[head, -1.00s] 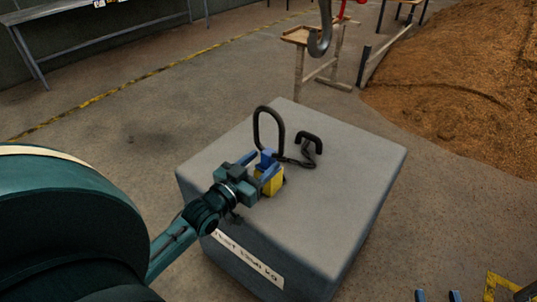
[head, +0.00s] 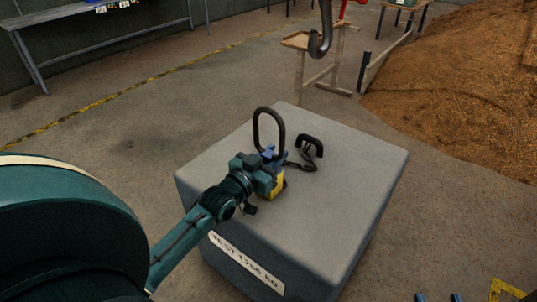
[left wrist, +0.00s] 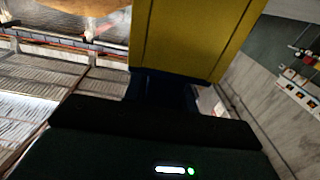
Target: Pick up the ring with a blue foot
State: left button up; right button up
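The ring (head: 282,130), a dark upright loop, stands on top of a big grey block (head: 340,185). Its lower end is hidden behind my left gripper (head: 277,164), where some blue shows. A yellow piece (head: 278,187) is against the gripper at the ring's base. In the left wrist view a large yellow surface (left wrist: 192,35), dark blue along its lower edge, fills the top middle. My left gripper is right at the ring's foot; its fingers are mostly hidden, so its grip cannot be told. My right gripper (head: 437,297) shows only two separated blue fingertips at the bottom edge.
A black handle-like piece (head: 311,143) with a dark link lies on the block beside the ring. A hook (head: 320,40) hangs behind it. A wooden trestle (head: 300,42) and a grain heap (head: 460,85) are farther back. The floor at left is open.

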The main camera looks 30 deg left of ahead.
aim_at(274, 118)
pick_arm(q)
grip_shut()
